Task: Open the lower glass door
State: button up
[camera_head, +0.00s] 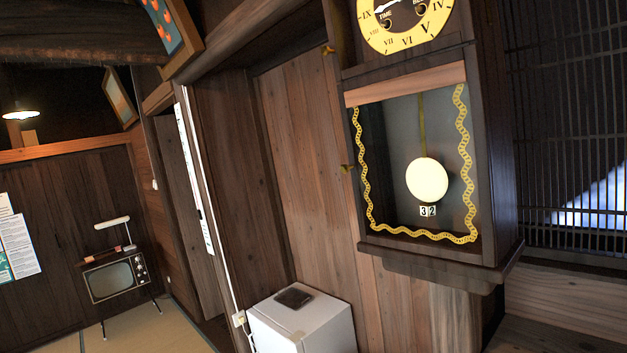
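A dark wooden wall clock hangs at the right of the view, with a yellow dial (403,22) cut off by the top edge. Below the dial is the lower glass door (391,180), a clear pane edged with a wavy gold pattern. It looks closed. Behind the glass hang a round pale pendulum (427,180) and a small "32" number plate (428,211). A small brass fitting (346,168) sticks out at the door's left side, and another (328,49) sits higher up, beside the dial section. My gripper is not in view.
A white box-like appliance (302,325) with a dark item on top stands on the floor below and left of the clock. A wooden lattice (566,120) is at the right. An old television (115,277) stands far left on tatami.

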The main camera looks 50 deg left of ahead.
aim_at(441, 69)
jog(key=u, duration=0.4)
jog(key=i, duration=0.85)
jog(key=z, duration=0.25)
